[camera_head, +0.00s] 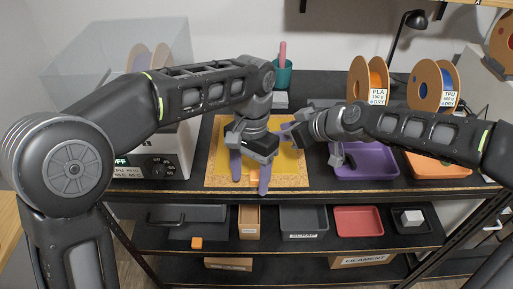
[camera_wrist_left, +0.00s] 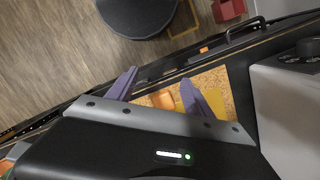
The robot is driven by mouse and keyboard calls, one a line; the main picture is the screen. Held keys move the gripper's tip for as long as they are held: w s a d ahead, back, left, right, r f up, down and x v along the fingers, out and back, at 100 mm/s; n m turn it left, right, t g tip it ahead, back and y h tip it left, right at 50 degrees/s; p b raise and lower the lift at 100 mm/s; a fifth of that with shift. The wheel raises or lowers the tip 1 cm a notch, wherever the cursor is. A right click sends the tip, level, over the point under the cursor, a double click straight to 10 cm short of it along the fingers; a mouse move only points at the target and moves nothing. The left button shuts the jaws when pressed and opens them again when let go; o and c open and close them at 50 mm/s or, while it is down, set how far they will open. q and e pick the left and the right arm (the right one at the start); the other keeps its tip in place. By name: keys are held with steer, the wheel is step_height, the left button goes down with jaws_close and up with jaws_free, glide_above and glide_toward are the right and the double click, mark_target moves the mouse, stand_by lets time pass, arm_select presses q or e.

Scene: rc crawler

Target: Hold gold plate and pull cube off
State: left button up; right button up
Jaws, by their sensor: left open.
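The gold plate (camera_head: 284,160) lies flat on a cork board (camera_head: 213,165) on the bench, and part of it shows in the left wrist view (camera_wrist_left: 186,103). An orange cube (camera_head: 256,178) is at the plate's front edge, partly hidden by my left gripper (camera_head: 249,186). That gripper is open and points down over the plate's front, its purple fingers apart. In the left wrist view the orange piece (camera_wrist_left: 164,99) shows between the fingers of the gripper (camera_wrist_left: 160,78). My right gripper (camera_head: 286,132) is over the plate's right side; its jaw opening is unclear.
A purple tray (camera_head: 372,171) and an orange tray (camera_head: 440,170) stand to the right. Filament spools (camera_head: 368,80) are behind them. A dryer box (camera_head: 160,150) is on the left. Another orange cube (camera_head: 197,243) sits on a lower shelf, near several bins.

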mark_target(257, 174)
arm_select(q)
steer(key=w+r+m, duration=0.1)
steer(key=m, duration=0.1)
steer(key=w+r+m+t, duration=0.1)
steer(key=m, duration=0.2)
steer(key=w+d+r+m, duration=0.1)
steer(key=w+m, duration=0.1)
steer(key=m, duration=0.1)
steer(key=shift+d+t, duration=0.1)
steer(key=shift+t, duration=0.2)
steer(key=m, duration=0.1)
steer(key=w+r+m, duration=0.1)
steer(key=shift+d+m, duration=0.15)
steer(key=shift+m, duration=0.25)
steer(key=shift+f, duration=3.95)
steer(key=shift+c, duration=0.4)
jaws_close()
